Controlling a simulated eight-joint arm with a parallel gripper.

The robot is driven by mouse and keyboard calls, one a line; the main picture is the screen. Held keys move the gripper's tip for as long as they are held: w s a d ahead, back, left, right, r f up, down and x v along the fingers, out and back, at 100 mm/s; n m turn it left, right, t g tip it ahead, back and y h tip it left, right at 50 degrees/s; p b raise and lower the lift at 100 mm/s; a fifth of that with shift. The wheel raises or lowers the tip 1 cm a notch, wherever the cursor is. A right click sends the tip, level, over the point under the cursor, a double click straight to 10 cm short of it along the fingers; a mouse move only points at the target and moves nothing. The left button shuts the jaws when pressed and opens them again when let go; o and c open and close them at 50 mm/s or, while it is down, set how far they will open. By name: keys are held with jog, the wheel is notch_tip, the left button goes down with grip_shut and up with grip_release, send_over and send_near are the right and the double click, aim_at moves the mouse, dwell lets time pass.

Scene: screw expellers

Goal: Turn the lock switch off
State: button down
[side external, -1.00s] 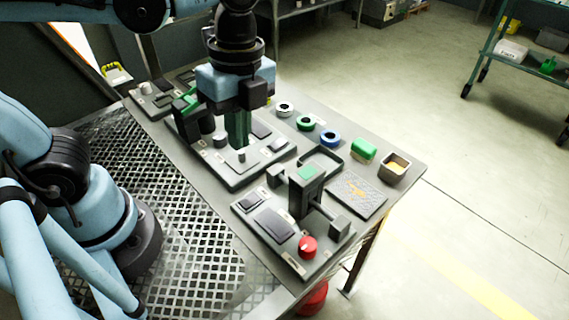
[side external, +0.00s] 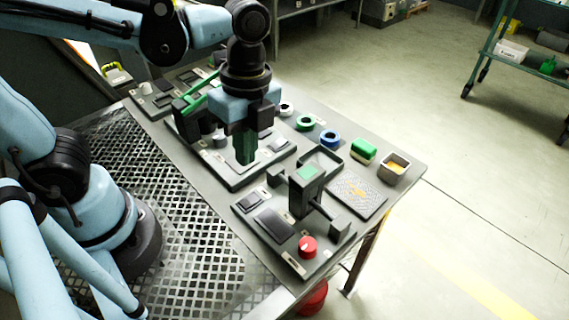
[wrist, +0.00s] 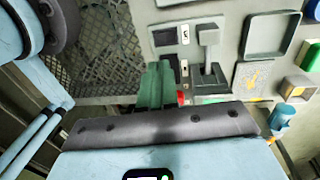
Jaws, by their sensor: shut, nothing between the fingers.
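My gripper (side external: 245,157) has green fingers, shut and empty, pointing down. In the side external view it shows over the near edge of the middle panel (side external: 226,176); its height is hard to tell. The fingers also show in the wrist view (wrist: 156,78). A red round knob (side external: 308,246) sits on the near panel (side external: 318,264), apart from the fingers. In the wrist view the red knob (wrist: 181,98) shows partly, just right of the fingers. Small grey knobs and switches stand on the middle panel. I cannot tell which control is the lock switch.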

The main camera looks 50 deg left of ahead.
aim_at(245, 203)
jog(key=shift+s+f, duration=0.2)
jog(key=shift+f, duration=1.45)
jog(key=shift+s+f, duration=0.2)
jog(key=shift+f, duration=1.5)
jog(key=shift+s+f, duration=0.2)
jog(key=shift+f, duration=1.45)
